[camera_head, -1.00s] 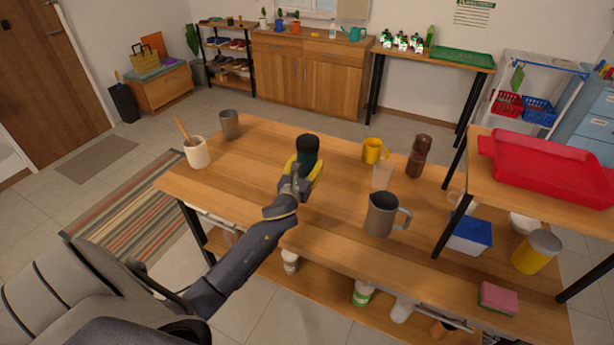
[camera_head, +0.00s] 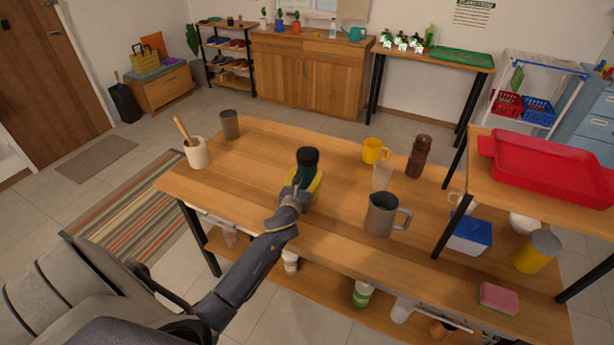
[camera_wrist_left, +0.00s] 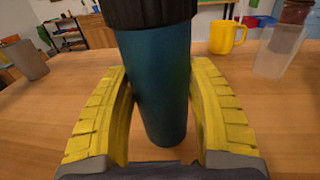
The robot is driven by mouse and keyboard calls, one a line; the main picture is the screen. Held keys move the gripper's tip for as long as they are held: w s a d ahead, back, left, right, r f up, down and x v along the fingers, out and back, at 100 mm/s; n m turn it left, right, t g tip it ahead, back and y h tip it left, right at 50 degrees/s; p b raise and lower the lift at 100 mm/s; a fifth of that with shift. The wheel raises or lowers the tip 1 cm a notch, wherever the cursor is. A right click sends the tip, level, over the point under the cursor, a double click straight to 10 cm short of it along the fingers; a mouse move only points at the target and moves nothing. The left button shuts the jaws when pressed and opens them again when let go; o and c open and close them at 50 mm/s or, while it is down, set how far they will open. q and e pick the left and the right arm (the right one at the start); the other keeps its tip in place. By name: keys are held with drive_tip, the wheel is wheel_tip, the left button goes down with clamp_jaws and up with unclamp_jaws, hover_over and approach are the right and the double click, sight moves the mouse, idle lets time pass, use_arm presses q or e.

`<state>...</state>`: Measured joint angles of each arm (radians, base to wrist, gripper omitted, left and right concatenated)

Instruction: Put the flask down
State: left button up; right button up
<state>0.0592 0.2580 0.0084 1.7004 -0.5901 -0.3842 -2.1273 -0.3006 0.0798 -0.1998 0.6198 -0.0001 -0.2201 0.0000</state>
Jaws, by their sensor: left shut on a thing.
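The flask (camera_head: 306,167) is a dark teal cylinder with a black lid, held upright over the middle of the wooden table (camera_head: 255,160). My left gripper (camera_head: 304,183) is shut on it, with a yellow finger on each side. In the left wrist view the flask (camera_wrist_left: 158,85) stands between the two yellow fingers of the gripper (camera_wrist_left: 160,110), and its base appears at or just above the tabletop. I cannot tell whether the base touches the wood. My right gripper is not in view.
A clear cup (camera_head: 382,176), a yellow mug (camera_head: 375,150), a brown bottle (camera_head: 419,157) and a grey pitcher (camera_head: 381,215) stand right of the flask. A utensil crock (camera_head: 197,153) and a grey cup (camera_head: 229,124) stand left. Bare wood lies between.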

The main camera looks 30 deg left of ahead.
use_arm(q)
drive_tip(key=o, duration=1.3)
drive_tip(key=shift+f, duration=0.1)
drive_tip(key=shift+o, duration=0.2)
drive_tip(key=v, duration=1.2)
